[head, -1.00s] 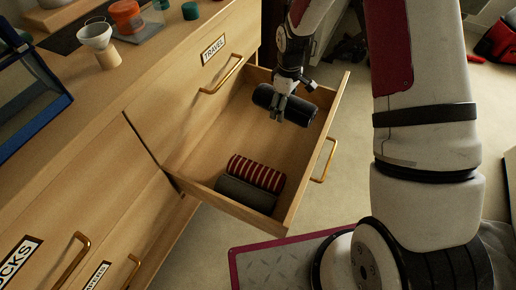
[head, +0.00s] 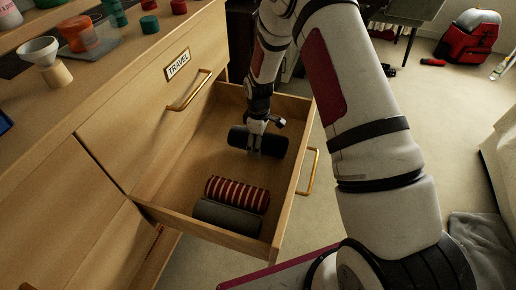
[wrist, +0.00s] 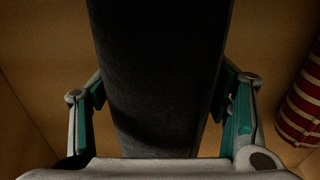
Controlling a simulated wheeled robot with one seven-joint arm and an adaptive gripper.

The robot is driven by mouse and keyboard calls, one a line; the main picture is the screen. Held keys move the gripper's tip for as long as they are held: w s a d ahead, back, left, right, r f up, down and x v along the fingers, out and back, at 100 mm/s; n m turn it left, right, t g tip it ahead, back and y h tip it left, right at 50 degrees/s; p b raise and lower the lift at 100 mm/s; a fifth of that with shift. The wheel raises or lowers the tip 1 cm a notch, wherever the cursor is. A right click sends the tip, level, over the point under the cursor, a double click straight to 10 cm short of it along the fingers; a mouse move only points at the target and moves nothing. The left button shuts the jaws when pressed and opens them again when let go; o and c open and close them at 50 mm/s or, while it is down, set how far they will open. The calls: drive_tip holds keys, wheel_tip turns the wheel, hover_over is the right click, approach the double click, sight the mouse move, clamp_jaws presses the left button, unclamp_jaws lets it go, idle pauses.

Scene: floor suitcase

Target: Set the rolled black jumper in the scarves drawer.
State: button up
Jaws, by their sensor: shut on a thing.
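My gripper (head: 257,150) is shut on the rolled black jumper (head: 238,138), gripping it around the middle from above. The roll lies level inside an open wooden drawer (head: 184,168), towards its far end. I cannot tell whether it touches the drawer floor. In the wrist view the dark roll (wrist: 158,70) fills the middle between the two fingers (wrist: 163,118). The front of the open drawer faces away from me, so any label on it is hidden.
A red-and-cream striped roll (head: 237,194) and a dark grey roll (head: 227,217) lie side by side at the drawer's near end. A closed drawer labelled TRAVEL (head: 178,64) is above. Cups and jars stand on the dresser top (head: 110,75).

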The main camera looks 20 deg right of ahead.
drive_tip(key=shift+f, duration=0.95)
drive_tip(key=shift+f+b, duration=0.2)
drive_tip(key=shift+b, duration=0.1)
drive_tip(key=o, duration=1.5)
drive_tip(key=shift+c, duration=0.2)
drive_tip(key=shift+r, duration=0.1)
